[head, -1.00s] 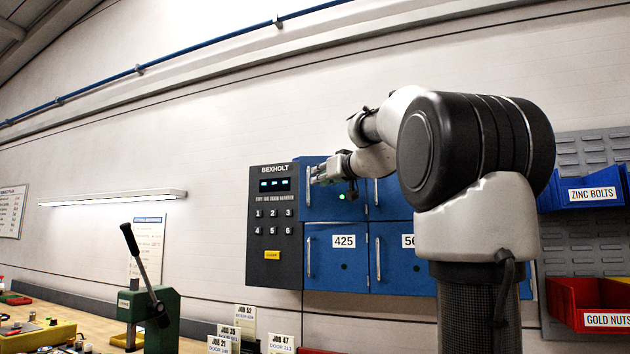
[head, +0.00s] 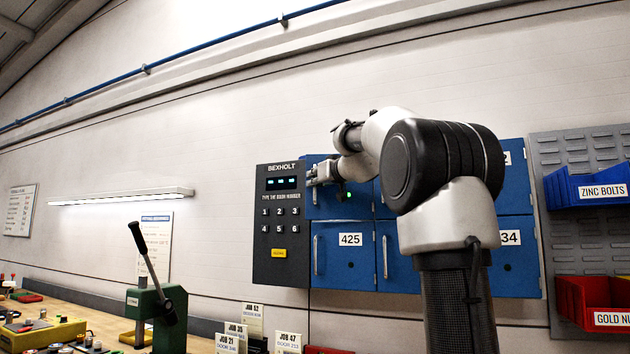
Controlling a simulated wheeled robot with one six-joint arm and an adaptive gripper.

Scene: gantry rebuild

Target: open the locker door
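A bank of blue locker doors hangs on the wall beside a dark keypad panel marked BEXHOLT (head: 281,225). The upper left locker door (head: 352,208) shows a small lit green light, and it looks closed or nearly so. My gripper (head: 313,178) is at this door's left edge, where its handle is. The fingers are small and partly hidden, so I cannot tell whether they are shut on the handle. Below it is the door labelled 425 (head: 343,264), closed, with an upright handle. My arm hides parts of the doors to the right.
Blue zinc bolt bins (head: 590,187) and red gold nut bins (head: 590,300) hang at the right. A green lever press (head: 155,305) and job cards (head: 252,318) stand on the bench below left. The wall above the lockers is clear.

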